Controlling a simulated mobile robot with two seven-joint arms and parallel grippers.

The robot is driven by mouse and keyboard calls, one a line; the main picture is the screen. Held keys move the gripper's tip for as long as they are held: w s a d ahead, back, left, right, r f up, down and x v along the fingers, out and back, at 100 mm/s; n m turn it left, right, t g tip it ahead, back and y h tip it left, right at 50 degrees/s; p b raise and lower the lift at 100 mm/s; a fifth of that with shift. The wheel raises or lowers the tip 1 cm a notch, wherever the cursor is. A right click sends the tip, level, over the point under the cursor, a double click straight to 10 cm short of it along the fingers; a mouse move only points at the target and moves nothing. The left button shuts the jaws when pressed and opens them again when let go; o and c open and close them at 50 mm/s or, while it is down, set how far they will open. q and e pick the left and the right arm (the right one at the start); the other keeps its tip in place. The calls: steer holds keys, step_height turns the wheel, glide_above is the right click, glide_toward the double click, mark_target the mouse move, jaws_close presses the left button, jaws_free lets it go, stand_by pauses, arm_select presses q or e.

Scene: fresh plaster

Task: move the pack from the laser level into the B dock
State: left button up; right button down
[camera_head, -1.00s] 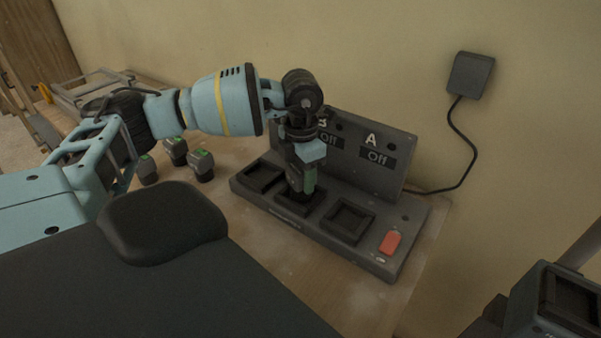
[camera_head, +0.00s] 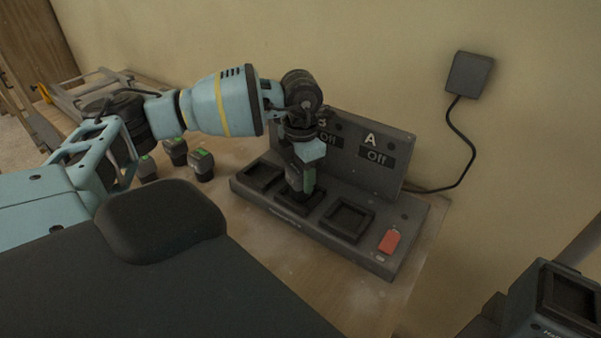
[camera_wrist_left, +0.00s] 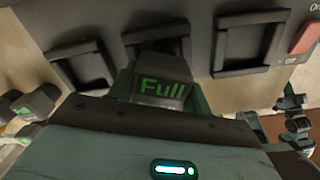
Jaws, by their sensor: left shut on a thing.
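The pack, dark with a green stripe (camera_head: 309,181), is in my left gripper (camera_head: 301,170), which is shut on it. It is roughly upright over the middle dock, the B dock (camera_head: 290,208), of the dark charging station. I cannot tell whether it touches the dock. In the left wrist view the pack's face reads "Full" in green (camera_wrist_left: 165,88) and covers part of the middle dock (camera_wrist_left: 196,43). A dark device with an empty recess (camera_head: 568,296), likely the laser level, is at the lower right. My right gripper is out of view.
The left dock (camera_head: 262,174) and right dock (camera_head: 347,220) are empty. A red switch (camera_head: 389,242) is at the station's right end. The A and B displays read "Off". Loose packs (camera_head: 201,165) stand left of the station. A wall adapter (camera_head: 470,74) has a cable.

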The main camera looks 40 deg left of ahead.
arm_select(q)
steer(key=shift+f, duration=0.2)
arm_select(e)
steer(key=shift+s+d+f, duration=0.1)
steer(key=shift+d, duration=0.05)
arm_select(q)
steer(key=shift+f, duration=0.35)
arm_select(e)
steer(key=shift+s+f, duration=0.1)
arm_select(q)
steer(key=o, duration=0.9)
steer(key=shift+r+p, duration=0.95)
steer(key=shift+r, duration=4.55)
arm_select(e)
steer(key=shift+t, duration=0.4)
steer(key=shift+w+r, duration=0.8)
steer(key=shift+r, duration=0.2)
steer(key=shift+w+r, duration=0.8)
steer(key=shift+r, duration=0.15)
arm_select(q)
steer(key=shift+s+f, duration=0.1)
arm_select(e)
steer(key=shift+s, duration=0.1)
